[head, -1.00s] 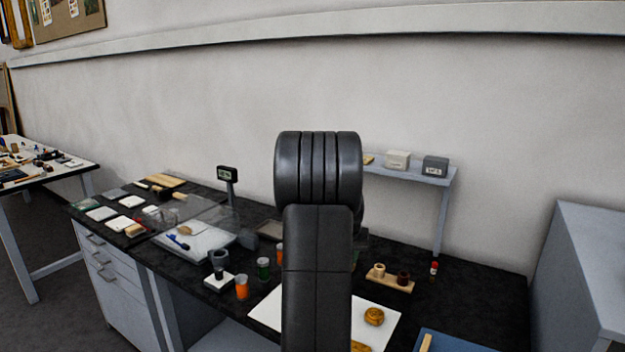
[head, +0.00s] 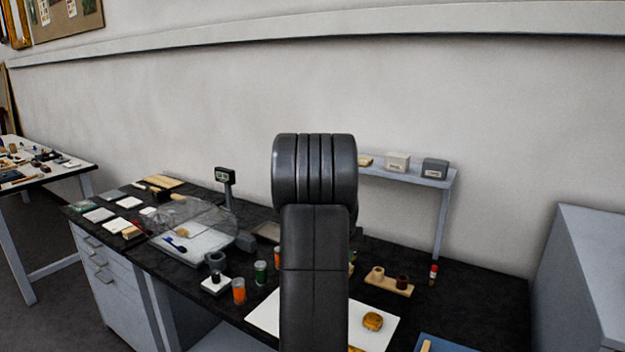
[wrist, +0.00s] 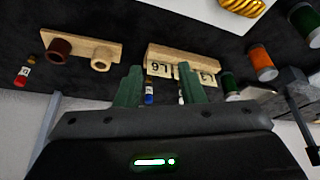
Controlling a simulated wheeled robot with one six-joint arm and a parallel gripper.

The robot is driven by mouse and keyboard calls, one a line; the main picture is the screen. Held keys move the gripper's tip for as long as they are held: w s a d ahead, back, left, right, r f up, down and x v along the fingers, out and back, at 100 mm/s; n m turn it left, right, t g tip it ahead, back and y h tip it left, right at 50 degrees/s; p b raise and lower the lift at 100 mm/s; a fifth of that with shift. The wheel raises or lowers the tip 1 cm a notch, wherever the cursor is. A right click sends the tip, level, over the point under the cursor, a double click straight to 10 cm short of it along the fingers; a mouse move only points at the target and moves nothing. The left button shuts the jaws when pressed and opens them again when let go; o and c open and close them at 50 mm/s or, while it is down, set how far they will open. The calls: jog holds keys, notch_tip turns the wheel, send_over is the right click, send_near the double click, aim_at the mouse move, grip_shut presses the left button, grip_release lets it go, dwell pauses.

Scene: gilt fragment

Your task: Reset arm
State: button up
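My gripper (wrist: 160,88) shows in the wrist view with its two green fingers apart and nothing visible between them. The wrist view looks over the bench with the wall at the bottom of the picture. Beyond the fingers is a wooden block with numbered labels (wrist: 182,60), with small vials in front of it, one with a blue part (wrist: 148,92). In the head view my dark arm stands upright in the middle and hides part of the bench; the gripper itself is hidden there.
The black bench holds a clear-covered balance (head: 190,238), orange (head: 239,291) and green (head: 261,272) jars, a white sheet (head: 262,312) with a gilt piece (head: 372,321), a wooden holder (head: 388,284) and a red-capped vial (head: 433,274). A shelf (head: 440,181) stands behind.

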jog(key=s+d+r+m+h, duration=0.1)
jog(key=s+d+r+m, duration=0.1)
jog(key=s+d, duration=0.6)
jog(key=d+r, duration=0.1)
jog(key=d, duration=0.2)
jog(key=shift+s, duration=0.4)
jog(key=shift+a+f, duration=0.1)
jog(key=shift+a, duration=0.05)
